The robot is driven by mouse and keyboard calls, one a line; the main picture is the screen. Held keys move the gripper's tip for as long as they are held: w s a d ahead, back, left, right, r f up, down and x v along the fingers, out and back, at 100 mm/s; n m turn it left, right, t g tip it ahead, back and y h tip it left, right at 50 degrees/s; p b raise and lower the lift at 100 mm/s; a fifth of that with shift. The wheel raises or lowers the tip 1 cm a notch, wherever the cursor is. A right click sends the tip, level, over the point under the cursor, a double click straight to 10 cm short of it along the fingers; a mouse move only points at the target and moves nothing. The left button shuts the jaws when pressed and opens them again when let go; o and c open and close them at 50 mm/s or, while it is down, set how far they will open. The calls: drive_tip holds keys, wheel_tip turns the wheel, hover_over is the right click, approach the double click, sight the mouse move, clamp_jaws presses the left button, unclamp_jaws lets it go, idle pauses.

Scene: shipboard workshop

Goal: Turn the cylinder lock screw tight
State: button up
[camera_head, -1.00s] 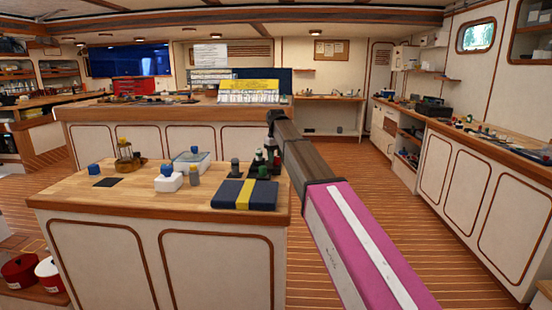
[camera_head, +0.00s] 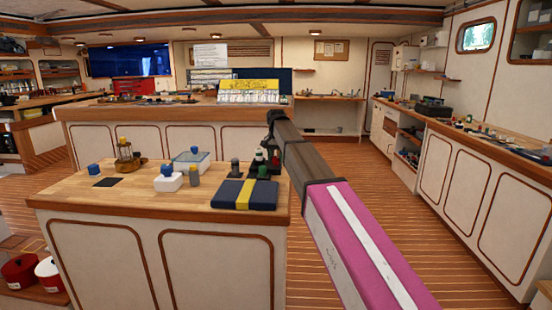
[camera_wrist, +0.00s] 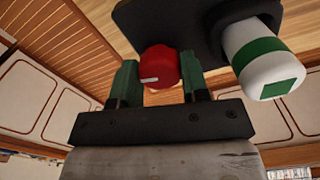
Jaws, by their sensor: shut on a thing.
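In the wrist view, a red round knob (camera_wrist: 159,67) with a small white mark sits between the two green fingers of my gripper (camera_wrist: 158,80), which is shut on it. I take this knob to be the cylinder lock screw. It is beside a dark plate (camera_wrist: 185,28). A white cylinder with green bands (camera_wrist: 262,62) stands in the plate, right of the knob and apart from the fingers. In the head view, my gripper (camera_head: 271,140) is over the dark stand at the bench's right end; the knob is too small to make out there.
The wooden bench top (camera_head: 135,196) also holds a navy box with a yellow band (camera_head: 245,194), a grey bottle (camera_head: 194,176), a white block with a blue top (camera_head: 168,180), a clear tray (camera_head: 191,160) and a brass lamp-like item (camera_head: 126,152). The floor to the right is clear.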

sight(276, 157)
drive_tip(key=shift+m, duration=0.6)
drive_tip(key=o, duration=0.9)
wheel_tip(276, 157, up, 11)
drive_tip(key=shift+f, duration=0.1)
